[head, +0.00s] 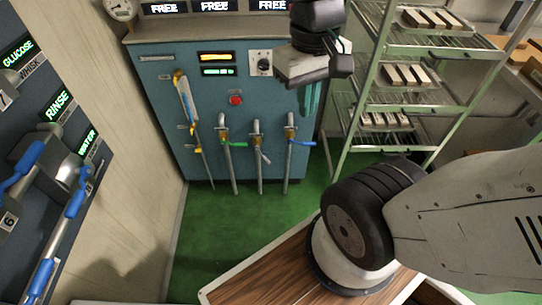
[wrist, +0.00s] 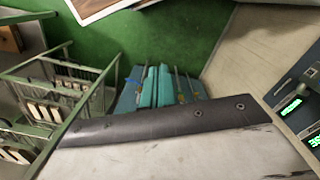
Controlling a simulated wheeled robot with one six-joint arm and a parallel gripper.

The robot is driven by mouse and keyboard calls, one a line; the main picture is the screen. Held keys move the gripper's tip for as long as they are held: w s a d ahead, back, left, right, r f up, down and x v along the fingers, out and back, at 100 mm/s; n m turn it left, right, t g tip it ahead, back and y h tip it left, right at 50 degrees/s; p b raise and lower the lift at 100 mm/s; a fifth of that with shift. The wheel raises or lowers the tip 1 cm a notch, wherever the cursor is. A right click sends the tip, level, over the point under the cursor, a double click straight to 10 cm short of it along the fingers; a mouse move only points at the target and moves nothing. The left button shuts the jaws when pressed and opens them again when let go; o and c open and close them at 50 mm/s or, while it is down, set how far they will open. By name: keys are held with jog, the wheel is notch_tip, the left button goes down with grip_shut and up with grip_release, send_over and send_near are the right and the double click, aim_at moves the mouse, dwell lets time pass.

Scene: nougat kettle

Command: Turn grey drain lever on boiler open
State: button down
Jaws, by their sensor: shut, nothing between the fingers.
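The blue-green boiler (head: 160,75) stands at the back in the head view. Three bent pipes come down its front. The grey drain lever (head: 263,156) is on the middle pipe, slanting down to the right. A green lever (head: 237,144) is on the left pipe and a blue lever (head: 303,144) on the right one. My gripper (head: 311,112) hangs with its teal fingers down, above and right of the grey lever in the picture, apart from it. It is shut and empty. In the wrist view my teal fingers (wrist: 156,88) partly hide the boiler front.
A green rack (head: 368,90) with trays stands right of the boiler. A wall panel with blue handles (head: 72,205) is at the left. A yellow-and-blue-handled rod (head: 184,95) hangs on the boiler's left side. The green floor (head: 215,235) before the boiler is clear.

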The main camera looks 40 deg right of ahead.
jog(key=w+d+f+m+g, duration=0.1)
jog(key=w+d+f, duration=0.4)
jog(key=d+f, duration=0.4)
jog(key=w+d+f+m+h, duration=0.15)
jog(key=w+d+f, duration=0.25)
jog(key=d+f, duration=0.55)
jog(key=w+d+f+m+g+y, duration=0.15)
jog(key=w+d+f, duration=0.45)
jog(key=f, duration=0.6)
jog(key=d+f+m+t, duration=0.1)
jog(key=d+f+t, duration=0.15)
jog(key=f, duration=0.95)
jog(key=d+f+m+t, duration=0.1)
jog(key=d+f+t, duration=0.15)
jog(key=f, duration=0.95)
jog(key=w+a+f+m+t+y, duration=0.25)
jog(key=f+t, duration=0.25)
jog(key=f, duration=0.4)
jog(key=w+a+r+m+t+y, duration=0.1)
jog(key=w+a+r+t+y, duration=0.15)
jog(key=w+r+t, duration=0.3)
jog(key=s+a+f+x, duration=0.1)
jog(key=a+x, duration=0.1)
jog(key=x, duration=1.1)
jog(key=shift+a+h, duration=0.2)
jog(key=shift+h, duration=0.1)
